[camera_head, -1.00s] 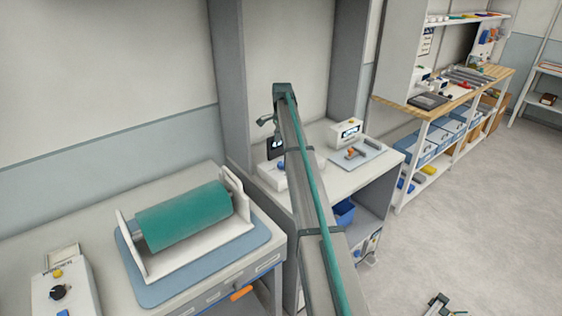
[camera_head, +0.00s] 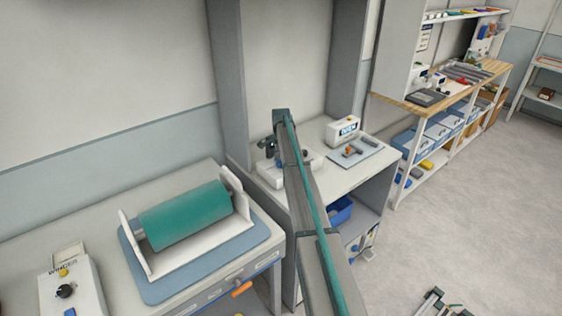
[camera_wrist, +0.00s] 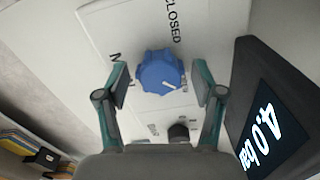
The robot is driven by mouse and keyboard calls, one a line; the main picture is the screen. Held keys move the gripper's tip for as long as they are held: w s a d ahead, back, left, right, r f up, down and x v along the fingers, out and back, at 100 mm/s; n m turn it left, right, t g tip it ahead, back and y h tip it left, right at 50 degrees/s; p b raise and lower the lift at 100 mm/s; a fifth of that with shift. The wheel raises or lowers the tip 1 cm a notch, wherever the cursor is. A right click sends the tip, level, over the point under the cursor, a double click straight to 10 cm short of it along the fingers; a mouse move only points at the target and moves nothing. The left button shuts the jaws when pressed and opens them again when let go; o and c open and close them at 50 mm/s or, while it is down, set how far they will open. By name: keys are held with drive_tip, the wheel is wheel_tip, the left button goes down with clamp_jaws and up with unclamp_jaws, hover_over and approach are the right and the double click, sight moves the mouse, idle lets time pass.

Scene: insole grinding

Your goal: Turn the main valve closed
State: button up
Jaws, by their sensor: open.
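The main valve is a blue lobed knob (camera_wrist: 160,72) on a white panel (camera_wrist: 112,30), seen in the wrist view. A white pointer line on it points to the lower right, towards small, partly hidden lettering. The word CLOSED stands on the panel above the knob. My gripper (camera_wrist: 162,86) is open, with one finger on each side of the knob. A gap shows between knob and fingers; contact is not visible. In the head view my gripper (camera_head: 270,147) is down at the white unit (camera_head: 268,176) on the bench, and the knob is hard to make out.
A dark display (camera_wrist: 264,125) reading 4.0 bar stands right of the knob, close to the right finger. A small black knob (camera_wrist: 178,133) sits below the valve. In the head view, a tray (camera_head: 362,152) and a white display box (camera_head: 343,131) stand to the right.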

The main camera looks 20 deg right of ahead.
drive_tip(key=shift+c, duration=0.2)
drive_tip(key=c, duration=1.1)
drive_tip(key=shift+n+b, duration=0.35)
drive_tip(key=shift+n, duration=0.05)
drive_tip(key=n+b, duration=0.2)
drive_tip(key=shift+f+n, duration=0.15)
drive_tip(key=shift+n, duration=0.15)
drive_tip(key=n+b, duration=0.2)
drive_tip(key=n, duration=0.3)
drive_tip(key=n+b, duration=0.2)
drive_tip(key=n, duration=0.3)
drive_tip(key=shift+d+n+b, duration=0.1)
drive_tip(key=shift+n+b, duration=0.4)
drive_tip(key=shift+n, duration=1.8)
